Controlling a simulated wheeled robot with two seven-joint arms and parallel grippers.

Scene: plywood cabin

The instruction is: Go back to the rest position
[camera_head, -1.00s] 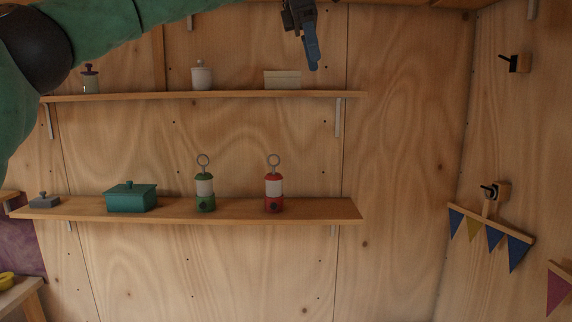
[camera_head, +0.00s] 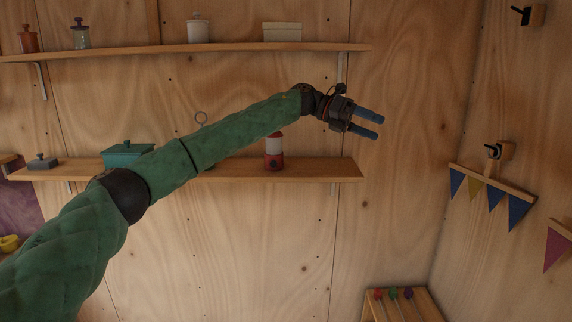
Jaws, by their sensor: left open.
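My left gripper (camera_head: 372,124) is at the end of my green sleeved arm, which reaches in from the lower left. Its two blue fingers are apart with nothing between them and point right. It is in front of the plywood wall, just past the right part of the lower shelf (camera_head: 330,170). The red lantern (camera_head: 274,160) on that shelf is partly hidden behind my arm. The other lantern is mostly hidden; its ring (camera_head: 201,118) shows above my arm. My right gripper is not in view.
The upper shelf (camera_head: 200,50) holds jars and a pale box (camera_head: 282,32). A teal box (camera_head: 127,152) is on the lower shelf. Pennants (camera_head: 493,193) hang on the right wall. A wooden rack (camera_head: 402,303) with coloured knobs stands at the bottom. Open space lies right of the gripper.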

